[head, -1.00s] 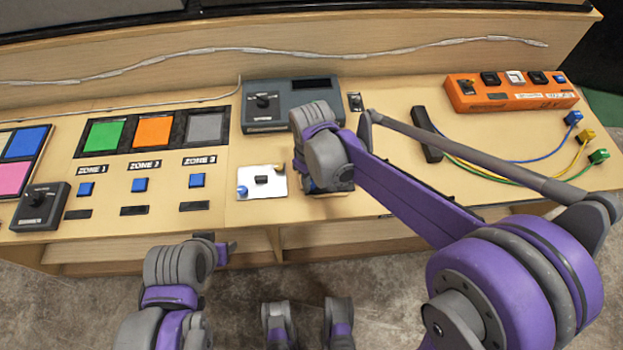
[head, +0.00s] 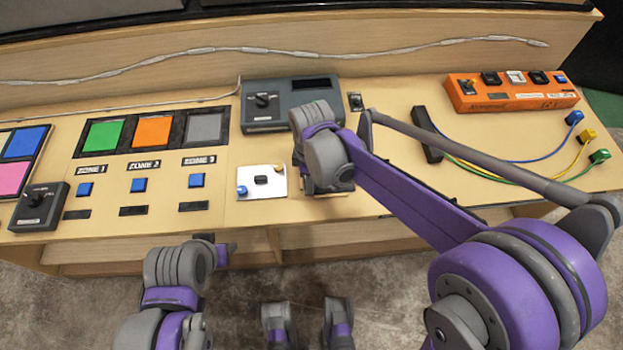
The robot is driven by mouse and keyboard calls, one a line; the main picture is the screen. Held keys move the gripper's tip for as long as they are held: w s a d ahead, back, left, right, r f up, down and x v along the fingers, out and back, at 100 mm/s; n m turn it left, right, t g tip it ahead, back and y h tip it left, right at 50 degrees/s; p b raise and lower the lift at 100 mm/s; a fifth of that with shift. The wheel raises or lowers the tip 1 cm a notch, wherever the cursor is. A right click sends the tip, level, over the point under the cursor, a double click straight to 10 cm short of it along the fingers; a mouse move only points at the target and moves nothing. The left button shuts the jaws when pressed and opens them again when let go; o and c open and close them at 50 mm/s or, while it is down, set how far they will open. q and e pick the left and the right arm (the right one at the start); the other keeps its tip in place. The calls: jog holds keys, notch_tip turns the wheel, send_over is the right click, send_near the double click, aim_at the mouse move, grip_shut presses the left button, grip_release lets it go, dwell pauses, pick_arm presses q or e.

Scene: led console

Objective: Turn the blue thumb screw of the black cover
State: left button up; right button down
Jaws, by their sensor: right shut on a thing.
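My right gripper (head: 328,187) points down at the desk's front strip, just right of the white plate (head: 275,194). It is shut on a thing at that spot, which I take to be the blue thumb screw. My wrist hides the fingertips, the screw and most or all of the black cover, so I cannot see how the screw is turned. My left gripper (head: 226,249) hangs in front of the desk edge, low and left of centre, away from the cover. Its fingers are too small and side-on to tell whether they are open.
The white plate bears a blue knob (head: 242,190), a yellow knob (head: 279,168) and a black piece. A grey box with a dial (head: 285,113) stands behind my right wrist. An orange box (head: 510,98) and coloured cables lie right. Zone buttons and a black dial box (head: 38,207) are left.

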dwell(0.4)
jog(key=c, duration=0.6)
grip_release()
jog(key=shift+r, duration=0.1)
notch_tip(320, 180, up, 11)
jog(key=p, duration=0.1)
jog(key=shift+f, duration=0.2)
jog(key=s+d+r+m+t+p, duration=0.2)
jog(key=s+d+m+t+p, duration=0.3)
jog(key=s+d+m, duration=0.9)
jog(key=m+p, duration=0.1)
jog(key=p, duration=0.2)
jog(key=shift+s+d, duration=0.25)
